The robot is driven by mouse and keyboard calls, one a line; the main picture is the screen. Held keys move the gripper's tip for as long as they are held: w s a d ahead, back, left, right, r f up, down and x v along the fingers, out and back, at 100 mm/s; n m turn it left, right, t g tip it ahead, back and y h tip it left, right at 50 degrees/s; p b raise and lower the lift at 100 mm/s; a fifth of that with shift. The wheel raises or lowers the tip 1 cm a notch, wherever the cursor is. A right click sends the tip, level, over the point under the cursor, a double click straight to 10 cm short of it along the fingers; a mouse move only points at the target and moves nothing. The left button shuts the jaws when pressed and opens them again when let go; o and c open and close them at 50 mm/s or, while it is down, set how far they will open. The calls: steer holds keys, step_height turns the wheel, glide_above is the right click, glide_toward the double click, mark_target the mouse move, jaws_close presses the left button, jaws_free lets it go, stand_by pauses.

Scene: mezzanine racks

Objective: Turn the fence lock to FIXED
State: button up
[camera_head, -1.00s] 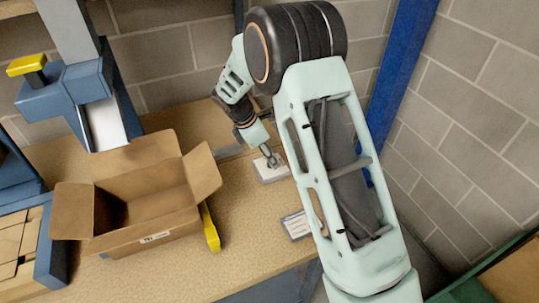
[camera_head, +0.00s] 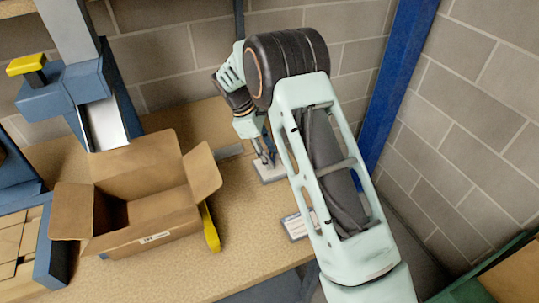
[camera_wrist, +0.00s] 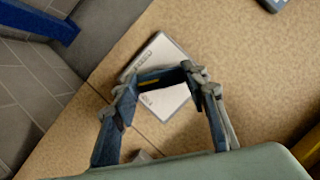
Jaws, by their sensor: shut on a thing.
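The fence lock's pale plate (camera_head: 272,175) lies on the bench top near the wall, and it also shows in the wrist view (camera_wrist: 152,55) with small lettering on it. A dark bar with a yellow mark, seemingly the lock's handle (camera_wrist: 160,77), spans the plate between my fingertips. My gripper (camera_head: 265,158) is over the plate, with its fingers closed on the two ends of that bar in the wrist view (camera_wrist: 162,85). I cannot read the lettering or tell which setting the handle points to.
An open cardboard box (camera_head: 150,220) stands to the left on the bench, with a yellow piece (camera_head: 210,228) beside it. A small labelled plate (camera_head: 294,226) lies nearer the front edge. A blue post (camera_head: 400,85) and block walls stand close behind and right.

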steer(key=m+g, duration=0.1)
steer(key=m, duration=0.1)
steer(key=m+g+y, duration=0.1)
steer(key=m, duration=0.2)
steer(key=shift+w+m, duration=0.2)
steer(key=shift+m, duration=0.1)
steer(key=m, duration=0.2)
steer(key=m+g+y, duration=0.1)
steer(key=m, duration=0.2)
steer(key=shift+w+d+m+y, duration=0.1)
steer(key=shift+d+m+y, duration=0.1)
steer(key=shift+m+y, duration=0.1)
steer(key=o, duration=1.2)
steer(key=shift+c, duration=0.2)
steer(key=v, duration=0.7)
steer(key=shift+w+r, duration=0.15)
steer(key=shift+r, duration=0.1)
